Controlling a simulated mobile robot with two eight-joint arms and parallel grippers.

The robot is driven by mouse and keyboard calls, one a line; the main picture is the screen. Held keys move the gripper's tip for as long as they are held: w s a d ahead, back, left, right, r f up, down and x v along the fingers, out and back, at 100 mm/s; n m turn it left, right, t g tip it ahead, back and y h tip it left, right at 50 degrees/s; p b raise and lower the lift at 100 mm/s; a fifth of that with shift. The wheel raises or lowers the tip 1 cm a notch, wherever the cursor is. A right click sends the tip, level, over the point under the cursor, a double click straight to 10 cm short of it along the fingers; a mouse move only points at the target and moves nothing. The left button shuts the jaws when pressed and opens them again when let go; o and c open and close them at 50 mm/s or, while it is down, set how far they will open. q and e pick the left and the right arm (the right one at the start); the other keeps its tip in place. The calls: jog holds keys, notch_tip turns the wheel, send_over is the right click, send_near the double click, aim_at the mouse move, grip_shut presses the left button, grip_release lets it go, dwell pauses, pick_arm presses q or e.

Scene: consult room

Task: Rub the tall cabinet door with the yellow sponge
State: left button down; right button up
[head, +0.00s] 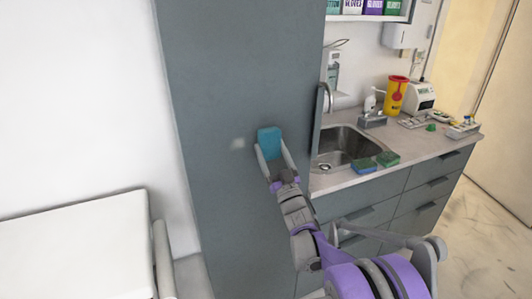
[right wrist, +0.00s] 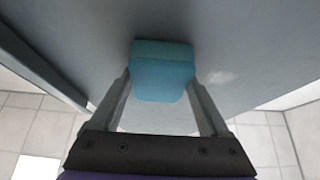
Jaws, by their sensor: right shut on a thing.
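My right gripper (head: 272,152) is shut on a blue sponge (head: 269,138), holding it by its sides in front of the tall grey cabinet door (head: 215,80). In the right wrist view the blue sponge (right wrist: 162,72) sits between the two fingers, its far end at or very near the door (right wrist: 90,40); contact is hard to tell. A pale smudge (head: 237,143) is on the door just left of the sponge. The sponge in my grip looks blue, not yellow, and I see no yellow sponge. My left gripper is not in view.
Right of the cabinet, the counter holds a sink (head: 345,145), a blue sponge (head: 364,166), a green sponge (head: 388,158) and a yellow-and-red container (head: 393,96). A white padded couch (head: 75,250) stands at lower left.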

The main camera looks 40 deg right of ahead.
aim_at(230, 147)
jog(key=shift+w, duration=0.15)
jog(key=shift+a, duration=0.1)
jog(key=shift+w+a, duration=0.4)
jog(key=shift+a, duration=1.4)
jog(key=shift+w+a, duration=0.45)
jog(key=shift+a, duration=1.4)
jog(key=shift+w+a, duration=0.4)
jog(key=shift+a, duration=1.4)
jog(key=s+a, duration=0.1)
jog(key=s, duration=0.5)
jog(key=shift+a+p, duration=0.2)
jog(key=shift+p, duration=0.1)
jog(key=s, duration=0.2)
jog(key=shift+s+a, duration=0.35)
